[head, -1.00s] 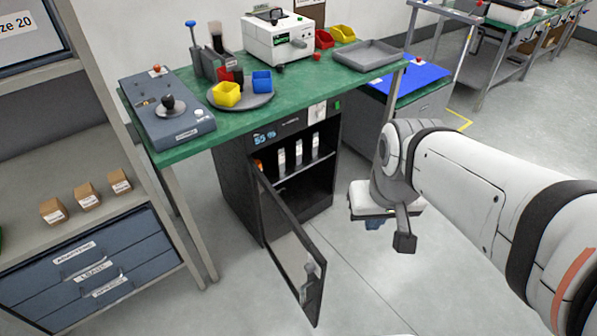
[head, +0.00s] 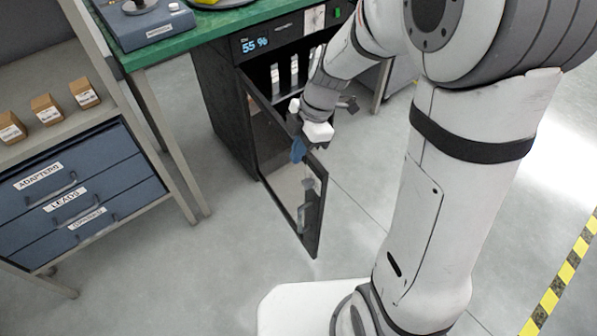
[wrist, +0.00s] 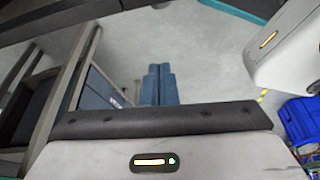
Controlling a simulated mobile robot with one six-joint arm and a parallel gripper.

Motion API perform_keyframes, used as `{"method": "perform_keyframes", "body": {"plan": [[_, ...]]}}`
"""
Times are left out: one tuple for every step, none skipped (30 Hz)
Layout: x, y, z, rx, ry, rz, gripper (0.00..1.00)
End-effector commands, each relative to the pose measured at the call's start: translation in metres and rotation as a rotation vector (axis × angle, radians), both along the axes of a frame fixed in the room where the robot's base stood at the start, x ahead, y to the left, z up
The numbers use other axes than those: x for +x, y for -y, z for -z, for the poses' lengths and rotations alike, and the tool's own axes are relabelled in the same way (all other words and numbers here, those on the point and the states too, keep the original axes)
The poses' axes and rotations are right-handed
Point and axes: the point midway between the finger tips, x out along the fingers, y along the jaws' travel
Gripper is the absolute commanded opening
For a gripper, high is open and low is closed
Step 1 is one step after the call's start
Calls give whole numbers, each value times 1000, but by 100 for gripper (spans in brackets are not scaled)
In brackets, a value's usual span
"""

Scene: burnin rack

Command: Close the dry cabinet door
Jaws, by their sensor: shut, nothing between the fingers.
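The dry cabinet (head: 222,115) stands under the green bench in the head view, with a lit 55 % display. Its black-framed glass door (head: 318,215) hangs wide open, hinged on the cabinet's left and swung out toward me. A handle (head: 305,203) is near the door's free edge. My gripper (head: 298,150) is over the upper part of the door, by its top edge; I cannot tell whether it touches. Its blue fingers are together and empty, also in the wrist view (wrist: 160,85). My wrist hides part of the cabinet opening and its white-labelled contents.
A drawer unit (head: 75,195) with small boxes (head: 45,108) on top stands to the left. The green bench (head: 200,38) overhangs the cabinet. The floor in front of the door is clear. Yellow-black tape (head: 565,272) runs along the floor at right.

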Motion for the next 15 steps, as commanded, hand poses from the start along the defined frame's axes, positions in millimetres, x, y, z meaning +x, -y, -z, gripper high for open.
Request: {"method": "perform_keyframes", "body": {"plan": [[1,-2,6,5,2,-19,0],[1,-3,8,8,3,-28,0],[1,-4,10,10,4,-36,0],[1,-4,13,11,3,-39,0],[0,-5,16,11,4,-40,0],[0,-7,20,11,4,-40,0],[-1,-8,25,11,4,-40,0],[-2,-10,30,10,2,-40,0],[-4,-12,38,10,2,-39,0],[-5,-14,44,10,1,-40,0],[-5,-16,50,10,2,-39,0],[-7,-18,59,9,1,-39,0],[-7,-21,65,9,0,-38,0],[-8,-23,71,9,0,-38,0],[-10,-25,80,8,1,-39,0]]}}
